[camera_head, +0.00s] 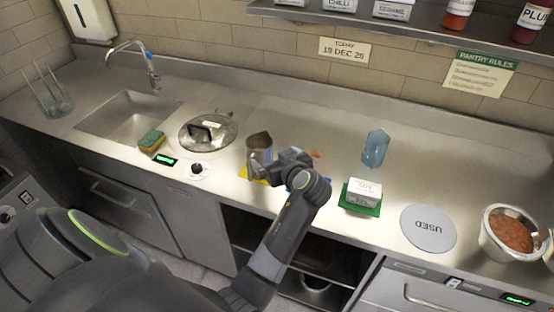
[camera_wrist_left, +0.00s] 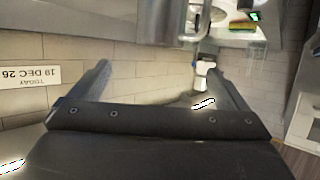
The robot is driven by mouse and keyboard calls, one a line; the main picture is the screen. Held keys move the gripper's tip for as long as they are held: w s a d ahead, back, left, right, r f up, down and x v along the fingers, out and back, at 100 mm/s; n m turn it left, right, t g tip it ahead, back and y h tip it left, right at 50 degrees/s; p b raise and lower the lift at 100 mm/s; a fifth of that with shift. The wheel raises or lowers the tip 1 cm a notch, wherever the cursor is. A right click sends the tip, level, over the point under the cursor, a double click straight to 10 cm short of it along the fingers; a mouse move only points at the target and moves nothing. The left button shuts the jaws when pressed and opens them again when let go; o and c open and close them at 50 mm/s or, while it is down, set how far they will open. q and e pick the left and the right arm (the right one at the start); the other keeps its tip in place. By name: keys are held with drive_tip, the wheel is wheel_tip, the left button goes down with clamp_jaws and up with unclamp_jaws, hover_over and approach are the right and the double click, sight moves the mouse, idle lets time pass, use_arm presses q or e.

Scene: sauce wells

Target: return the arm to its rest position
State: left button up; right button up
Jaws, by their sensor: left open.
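My left gripper (camera_head: 268,160) is over the counter, beside the metal can (camera_head: 259,141) on the yellow mat (camera_head: 245,174), and partly covers both. In the wrist view the left gripper (camera_wrist_left: 158,70) is open, its two fingers wide apart with nothing held between them. A metal cylinder, which looks like the can (camera_wrist_left: 160,20), shows beyond the fingers at the top of that view. I cannot tell whether the gripper touches the can. My right gripper is in neither view.
Left of the can are a round lidded well (camera_head: 225,138), a sponge (camera_head: 151,141) and the sink (camera_head: 128,115). To the right are a blue translucent object (camera_head: 375,148), a white tub (camera_head: 364,190) on a green mat, a "USED" disc (camera_head: 428,229) and a food pot (camera_head: 490,240). A shelf (camera_head: 400,24) overhangs the back.

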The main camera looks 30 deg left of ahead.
use_arm(q)
drive_tip(key=s+a+f+m+g+h, duration=0.1)
drive_tip(key=s+a+f+m+h, duration=0.1)
drive_tip(key=s+f, duration=0.45)
drive_tip(key=s+a+f+m+g+h, duration=0.1)
drive_tip(key=s+f+m+h, duration=0.15)
drive_tip(key=s, duration=0.65)
drive_tip(key=s+d+f+m+g+h, duration=0.1)
drive_tip(key=s+d+m+h, duration=0.15)
drive_tip(key=s, duration=0.55)
drive_tip(key=s+d+m+g+h, duration=0.15)
drive_tip(key=s+m, duration=0.25)
drive_tip(key=s, duration=0.5)
wheel_tip(320, 180, down, 31)
drive_tip(key=a+h+b, duration=0.1)
drive_tip(key=b, duration=0.3)
drive_tip(key=s+d+f+g+b, duration=0.1)
drive_tip(key=s+f+g+b, duration=0.1)
drive_tip(key=s+f, duration=1.2)
wheel_tip(320, 180, down, 3)
drive_tip(key=shift+s+f+h+b, duration=0.2)
drive_tip(key=shift+s+h+b, duration=0.15)
drive_tip(key=shift+b, duration=0.4)
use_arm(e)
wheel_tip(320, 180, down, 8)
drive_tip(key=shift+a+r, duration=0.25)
